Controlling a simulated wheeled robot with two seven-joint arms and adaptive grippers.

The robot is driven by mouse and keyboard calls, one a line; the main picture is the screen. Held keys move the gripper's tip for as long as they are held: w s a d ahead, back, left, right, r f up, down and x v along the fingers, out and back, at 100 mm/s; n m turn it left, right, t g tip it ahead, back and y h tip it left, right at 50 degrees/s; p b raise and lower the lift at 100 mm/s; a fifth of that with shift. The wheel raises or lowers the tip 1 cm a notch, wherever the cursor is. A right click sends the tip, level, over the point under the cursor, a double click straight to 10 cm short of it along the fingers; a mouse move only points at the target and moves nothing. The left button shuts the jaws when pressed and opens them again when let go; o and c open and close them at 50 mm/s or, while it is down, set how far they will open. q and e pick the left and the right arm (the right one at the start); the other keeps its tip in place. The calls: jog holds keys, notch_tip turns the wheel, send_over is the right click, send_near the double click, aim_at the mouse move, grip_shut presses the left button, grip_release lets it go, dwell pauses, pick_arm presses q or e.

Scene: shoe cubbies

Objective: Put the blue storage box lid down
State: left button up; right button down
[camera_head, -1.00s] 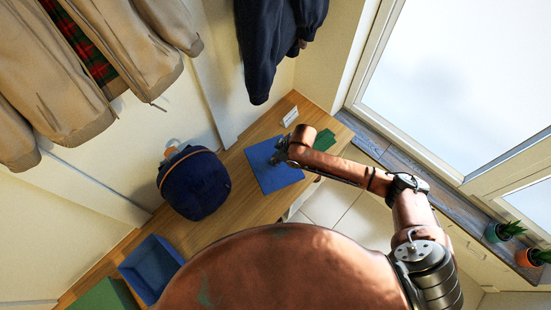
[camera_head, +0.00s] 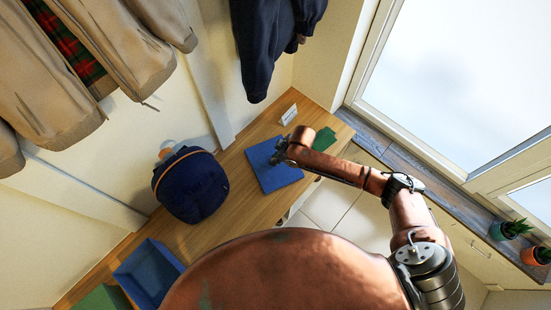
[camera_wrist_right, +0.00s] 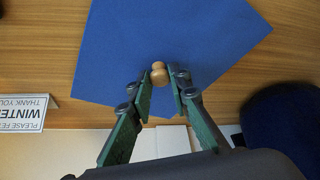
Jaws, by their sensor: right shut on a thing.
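The blue storage box lid (camera_head: 268,177) is a flat blue square over the wooden bench, near its far end in the head view. My right gripper (camera_head: 281,157) is above the lid. In the right wrist view, the fingers of my right gripper (camera_wrist_right: 162,92) are shut on the lid's round wooden knob (camera_wrist_right: 160,73). The blue lid (camera_wrist_right: 165,30) lies flat beneath the fingers there. I cannot tell whether it touches the bench or hangs just above it. The open blue storage box (camera_head: 150,270) stands at the lower left. My left gripper is not in view.
A dark blue backpack (camera_head: 190,187) sits on the bench (camera_head: 238,208) between the box and the lid. A green lid (camera_head: 325,139) lies just right of the blue one. A small white sign (camera_head: 289,114) stands behind. A green box (camera_head: 105,298) is beside the blue box.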

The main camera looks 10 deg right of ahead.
jog(key=c, duration=1.8)
grip_release()
jog(key=shift+f, duration=0.1)
jog(key=shift+r, duration=0.3)
jog(key=p+v, duration=0.2)
jog(key=v, duration=0.4)
jog(key=shift+w+p, duration=0.1)
jog(key=shift+p, duration=0.2)
notch_tip(320, 180, up, 4)
jog(key=p, duration=0.2)
send_over(280, 164)
jog(key=s+d, duration=0.1)
jog(key=d, duration=0.1)
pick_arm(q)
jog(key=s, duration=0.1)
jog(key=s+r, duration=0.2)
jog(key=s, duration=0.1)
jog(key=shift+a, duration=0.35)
pick_arm(e)
jog(key=shift+s+r, duration=0.25)
jog(key=shift+r, duration=0.4)
